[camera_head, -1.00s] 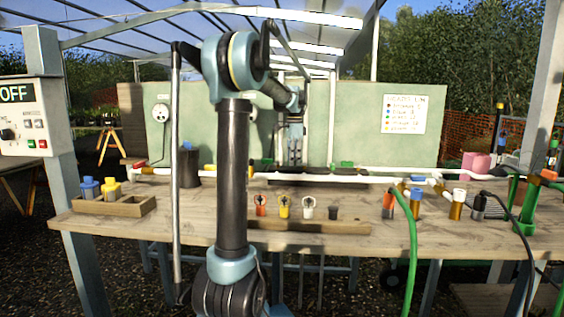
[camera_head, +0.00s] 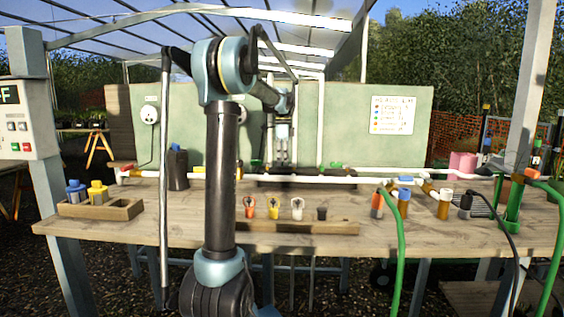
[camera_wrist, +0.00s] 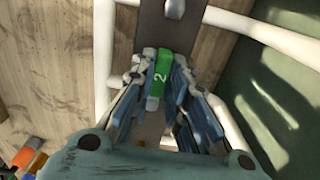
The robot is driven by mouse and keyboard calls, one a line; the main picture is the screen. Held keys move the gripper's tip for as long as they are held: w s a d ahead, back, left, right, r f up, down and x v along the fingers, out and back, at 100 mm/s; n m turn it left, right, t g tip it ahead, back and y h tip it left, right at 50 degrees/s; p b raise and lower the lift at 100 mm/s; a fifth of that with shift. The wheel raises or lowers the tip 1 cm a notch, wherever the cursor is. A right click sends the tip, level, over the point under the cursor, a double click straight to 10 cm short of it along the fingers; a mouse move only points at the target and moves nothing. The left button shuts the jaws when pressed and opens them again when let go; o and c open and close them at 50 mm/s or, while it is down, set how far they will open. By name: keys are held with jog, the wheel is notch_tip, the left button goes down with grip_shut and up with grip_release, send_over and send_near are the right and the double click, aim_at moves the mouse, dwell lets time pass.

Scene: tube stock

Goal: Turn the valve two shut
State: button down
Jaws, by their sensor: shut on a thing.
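The valve's green handle (camera_wrist: 160,75), marked "2", shows in the wrist view between my fingers. My gripper (camera_wrist: 159,65) is shut on this handle, with its fingers along both sides. In the head view my gripper (camera_head: 282,158) points down at the white pipework at the back of the bench. The handle it holds cannot be made out there. The valve's body is mostly hidden by the fingers, so I cannot tell how far it is turned.
White pipes (camera_wrist: 265,36) run close around my fingers. Another green handle (camera_head: 335,166) sits to the right on the pipework. The wooden bench (camera_head: 180,220) holds a dark bottle (camera_head: 177,170), a wooden tray (camera_head: 125,209) and several coloured fittings. A green hose (camera_head: 400,240) hangs over the front edge.

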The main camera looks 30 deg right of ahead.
jog(key=shift+w, duration=0.15)
jog(key=c, duration=1.6)
grip_release()
jog(key=shift+o, duration=0.2)
notch_tip(320, 180, up, 12)
